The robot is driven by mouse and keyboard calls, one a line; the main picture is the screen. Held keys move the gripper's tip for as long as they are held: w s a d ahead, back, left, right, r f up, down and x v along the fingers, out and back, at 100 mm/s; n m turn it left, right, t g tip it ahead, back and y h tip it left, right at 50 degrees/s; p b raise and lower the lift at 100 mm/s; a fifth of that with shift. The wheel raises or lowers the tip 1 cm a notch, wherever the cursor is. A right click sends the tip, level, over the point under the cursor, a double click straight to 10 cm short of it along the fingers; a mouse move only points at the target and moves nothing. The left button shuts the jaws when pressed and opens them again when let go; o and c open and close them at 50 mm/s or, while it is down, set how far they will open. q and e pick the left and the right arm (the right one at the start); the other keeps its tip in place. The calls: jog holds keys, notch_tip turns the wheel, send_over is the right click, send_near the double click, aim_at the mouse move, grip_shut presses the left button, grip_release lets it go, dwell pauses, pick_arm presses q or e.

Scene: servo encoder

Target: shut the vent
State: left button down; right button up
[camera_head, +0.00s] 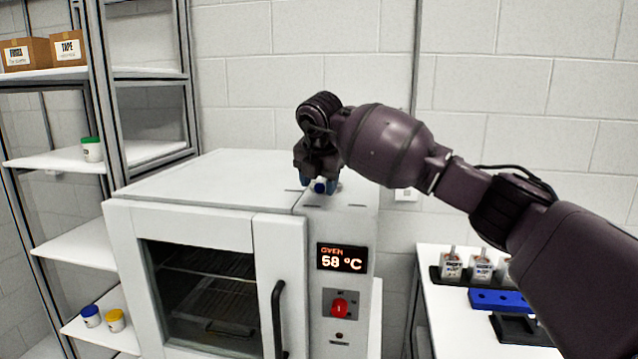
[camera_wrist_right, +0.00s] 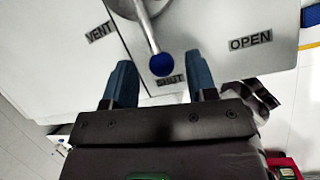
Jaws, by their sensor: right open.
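The vent control on the oven top is a metal lever (camera_wrist_right: 148,32) with a blue knob (camera_wrist_right: 162,64) at its end. In the right wrist view the lever points toward the SHUT label (camera_wrist_right: 168,82), with the knob just short of it; the OPEN label (camera_wrist_right: 250,38) is off to the right. In the head view the blue knob (camera_head: 319,187) shows below my right gripper (camera_head: 319,181). My right gripper (camera_wrist_right: 160,84) is open, its blue fingers on either side of the knob with gaps visible. My left gripper is not in view.
The white oven (camera_head: 180,187) has a closed door with a black handle (camera_head: 279,318), a 58 °C display (camera_head: 342,258) and a red knob (camera_head: 339,308). Shelving (camera_head: 60,158) stands at left. A side table (camera_head: 432,258) at right holds several containers and a blue block (camera_head: 498,300).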

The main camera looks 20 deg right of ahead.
jog(key=b+v, duration=0.1)
jog(key=v, duration=0.9)
jog(key=shift+r, duration=0.25)
jog(key=shift+f, duration=0.1)
